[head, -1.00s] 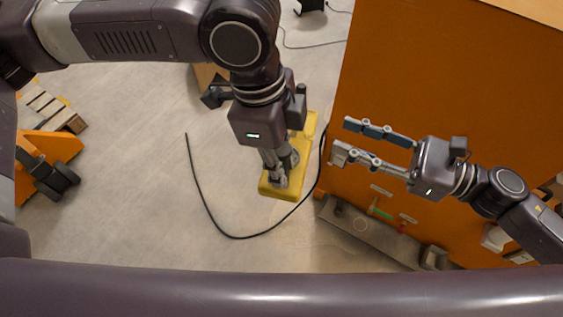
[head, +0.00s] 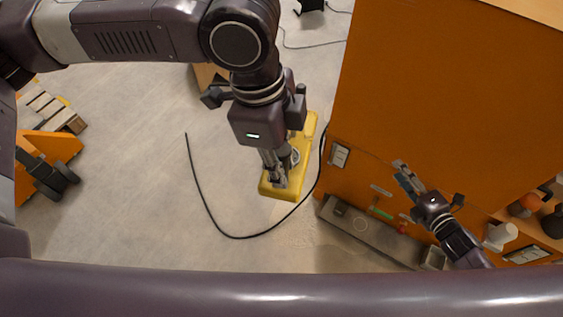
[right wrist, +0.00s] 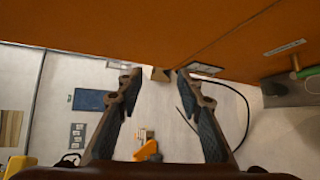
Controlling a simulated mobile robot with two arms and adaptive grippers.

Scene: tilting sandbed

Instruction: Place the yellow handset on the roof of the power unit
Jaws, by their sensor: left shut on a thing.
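The yellow handset (head: 306,135) is held by my left gripper (head: 281,178) in the middle of the head view. The fingers are closed on it and, with the wrist, hide part of it. The orange power unit (head: 440,95) fills the right side of the head view, and the handset is apart from it, to its left. The unit also spans the top of the right wrist view (right wrist: 140,35). My right gripper (head: 402,174) is in front of the unit's lower part. In the right wrist view its two fingers (right wrist: 158,80) are spread with nothing between them.
A black cable (head: 208,216) curves around below the handset to the unit. A grey ledge (head: 350,222) runs along the unit's lower edge. An orange pallet truck (head: 50,150) and wooden pallet (head: 48,105) stand at left. The floor (head: 130,190) between is mostly clear.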

